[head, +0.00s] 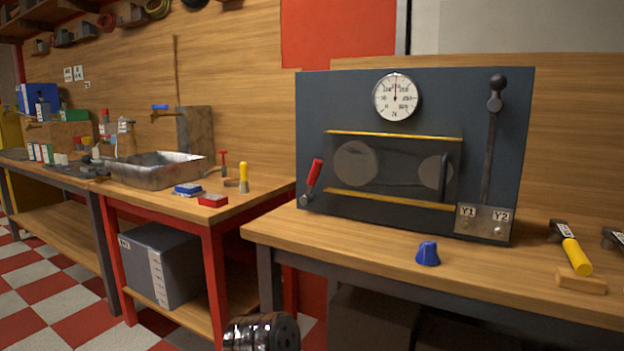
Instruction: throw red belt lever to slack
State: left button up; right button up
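The red belt lever (314,173) is at the lower left of a dark blue-grey upright panel (450,95) on the workbench. Its red handle leans up and to the right from a metal pivot near the panel's bottom edge. Beside it, a dark window (395,195) between two yellow strips shows two round pulley-like discs (356,163), (436,171). A dark belt seems to run between them, but its tension cannot be told. No gripper is seen touching the lever.
The panel also carries a round gauge (396,97), a tall dark lever (491,140) and a plate marked Y1 and Y2 (483,222). A blue knob (428,253) lies in front. A yellow-handled hammer (571,250) and wooden block (581,281) lie at right.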

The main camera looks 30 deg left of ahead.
aim_at(317, 165)
jog(key=j, duration=1.25)
jog(key=k+u, duration=0.05)
jog(key=k, duration=0.05)
